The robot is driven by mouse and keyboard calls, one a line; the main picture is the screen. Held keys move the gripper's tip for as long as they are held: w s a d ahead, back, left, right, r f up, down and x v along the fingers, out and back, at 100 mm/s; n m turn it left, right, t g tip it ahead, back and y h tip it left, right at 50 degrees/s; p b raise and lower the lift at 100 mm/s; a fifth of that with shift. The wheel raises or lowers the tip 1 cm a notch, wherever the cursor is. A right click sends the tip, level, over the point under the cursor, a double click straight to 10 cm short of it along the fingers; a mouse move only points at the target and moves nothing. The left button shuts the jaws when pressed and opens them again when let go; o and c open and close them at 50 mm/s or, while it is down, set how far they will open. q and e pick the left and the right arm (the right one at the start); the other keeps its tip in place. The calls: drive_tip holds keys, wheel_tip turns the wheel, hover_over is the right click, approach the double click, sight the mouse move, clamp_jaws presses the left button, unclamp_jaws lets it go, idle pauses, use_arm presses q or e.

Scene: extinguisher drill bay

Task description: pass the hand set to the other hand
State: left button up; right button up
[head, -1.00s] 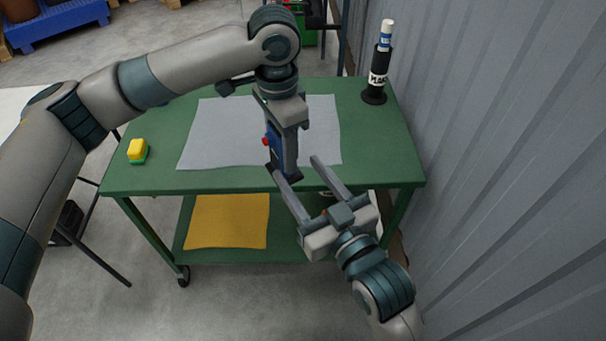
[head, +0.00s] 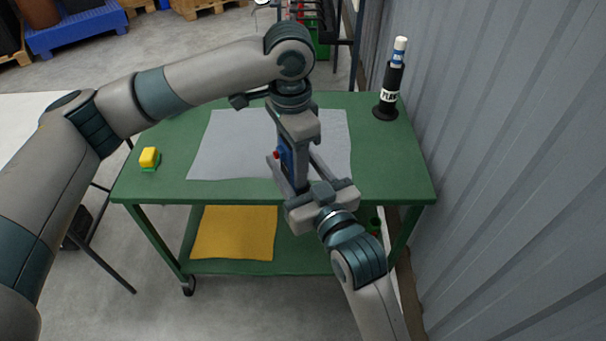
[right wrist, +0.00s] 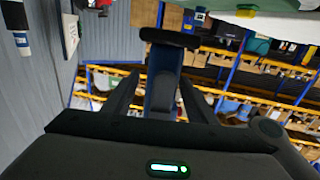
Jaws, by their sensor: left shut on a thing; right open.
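The hand set (head: 287,158) is blue with a red button and dark ends. It hangs upright below my left gripper (head: 291,164), which points down over the bench and is shut on it. My right gripper (head: 292,155) comes up from the lower right and is open, with one finger on each side of the hand set. In the right wrist view the hand set (right wrist: 162,85) stands between the open fingers, with a gap on both sides. The left fingertips are hard to make out in the head view.
The green bench (head: 385,165) bears a grey sheet (head: 225,145), a yellow and green block (head: 149,158) at left and a black cylinder with a white and blue top (head: 391,85) at right. A yellow sheet (head: 235,232) lies on the lower shelf. A corrugated wall (head: 500,150) bounds the right side.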

drive_tip(key=shift+x, duration=1.8)
clamp_jaws()
use_arm(q)
drive_tip(key=o, duration=1.5)
drive_tip(key=shift+r, duration=0.15)
wheel_tip(320, 180, up, 12)
drive_tip(key=shift+f, duration=0.1)
drive_tip(key=shift+w, duration=0.1)
